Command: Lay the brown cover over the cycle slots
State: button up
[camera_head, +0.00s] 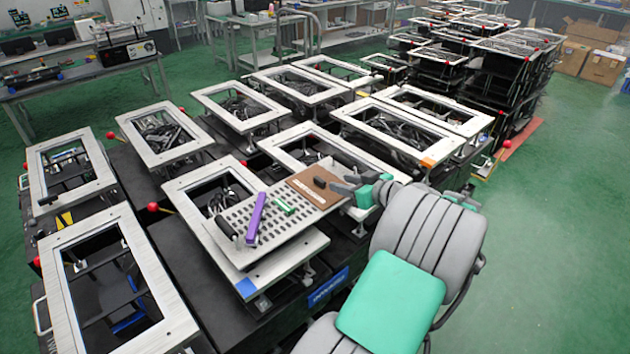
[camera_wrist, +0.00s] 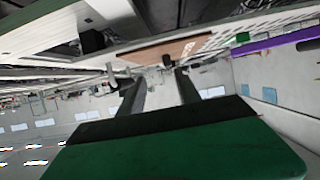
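The brown cover (camera_head: 298,182) is a thin flat brown panel lying at the right end of a light grey perforated tray (camera_head: 245,248). The cover also shows in the wrist view (camera_wrist: 175,48), just beyond my fingertips. My gripper (camera_head: 343,187) is at the right edge of the cover, pointing left and close to the black block. In the wrist view my gripper (camera_wrist: 156,75) has its two fingers apart. I cannot tell whether it touches anything.
A purple bar (camera_head: 256,217) and a green block (camera_head: 284,205) lie on the tray, left of the cover. White rectangular frames on black fixtures, some with red-knobbed levers (camera_head: 153,207), surround the tray. Open green floor (camera_head: 560,250) lies to the right.

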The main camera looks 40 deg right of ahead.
aim_at(321, 180)
jog(key=x, duration=0.2)
jog(key=a+p+x, duration=0.1)
jog(key=x, duration=0.2)
jog(key=p+x, duration=0.1)
jog(key=x, duration=0.1)
jog(key=shift+w+a, duration=0.35)
jog(key=shift+c, duration=0.3)
jog(key=shift+s, duration=0.1)
grip_shut()
jog(key=shift+r, duration=0.1)
